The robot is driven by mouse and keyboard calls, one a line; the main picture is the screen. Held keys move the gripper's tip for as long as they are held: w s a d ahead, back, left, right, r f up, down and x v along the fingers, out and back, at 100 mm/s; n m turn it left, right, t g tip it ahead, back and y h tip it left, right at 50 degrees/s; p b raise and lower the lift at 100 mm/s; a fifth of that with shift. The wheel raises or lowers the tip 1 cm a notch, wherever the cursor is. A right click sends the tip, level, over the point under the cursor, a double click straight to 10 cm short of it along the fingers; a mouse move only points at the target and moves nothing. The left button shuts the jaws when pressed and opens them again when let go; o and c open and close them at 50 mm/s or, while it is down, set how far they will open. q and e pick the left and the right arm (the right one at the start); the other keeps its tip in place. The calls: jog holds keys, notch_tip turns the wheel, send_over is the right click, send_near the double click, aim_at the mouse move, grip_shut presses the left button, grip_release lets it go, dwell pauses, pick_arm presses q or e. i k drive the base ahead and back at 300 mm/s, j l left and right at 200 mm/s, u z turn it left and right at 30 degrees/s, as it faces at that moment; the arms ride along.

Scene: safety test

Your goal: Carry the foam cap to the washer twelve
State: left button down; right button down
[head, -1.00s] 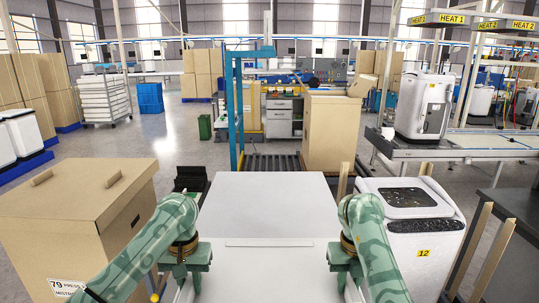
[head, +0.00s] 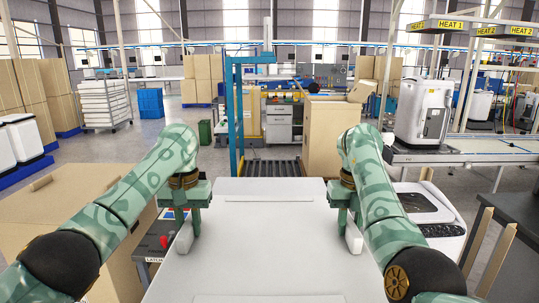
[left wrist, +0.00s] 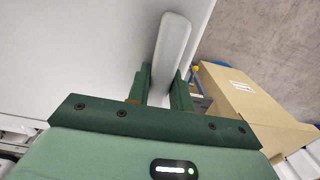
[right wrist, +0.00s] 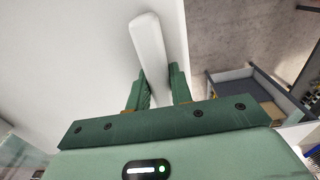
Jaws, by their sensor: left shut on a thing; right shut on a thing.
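The foam cap (head: 265,245) is a large pale white slab in front of me, between my arms in the head view. My left gripper (head: 190,222) is shut on a white upright grip bar at its left side, and the bar shows between the fingers in the left wrist view (left wrist: 172,50). My right gripper (head: 350,222) is shut on a matching bar at its right side, also between the fingers in the right wrist view (right wrist: 149,45). Washer twelve (head: 428,207) is a white machine with a dark top window at right, partly hidden by my right arm. Its number is hidden.
A big cardboard box (head: 70,205) stands close at left, partly behind my left arm. A roller conveyor (head: 272,168) lies beyond the cap, with a blue post (head: 236,115) and a tall carton (head: 330,135). A dark table (head: 510,210) with wooden posts is at right.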

aim_at(406, 202)
jog(key=i+l, duration=0.1)
jog(key=l, duration=0.35)
jog(key=i+l, duration=0.15)
jog(key=l, duration=0.25)
jog(key=i+l, duration=0.1)
jog(key=l, duration=0.35)
jog(key=i+l, duration=0.1)
jog(key=l, duration=0.3)
jog(key=i+l, duration=0.15)
jog(key=l, duration=0.3)
jog(key=i+l, duration=0.1)
jog(key=l, duration=0.3)
jog(key=i+l, duration=0.15)
jog(key=l, duration=0.3)
jog(key=i+l, duration=0.1)
jog(key=l, duration=0.3)
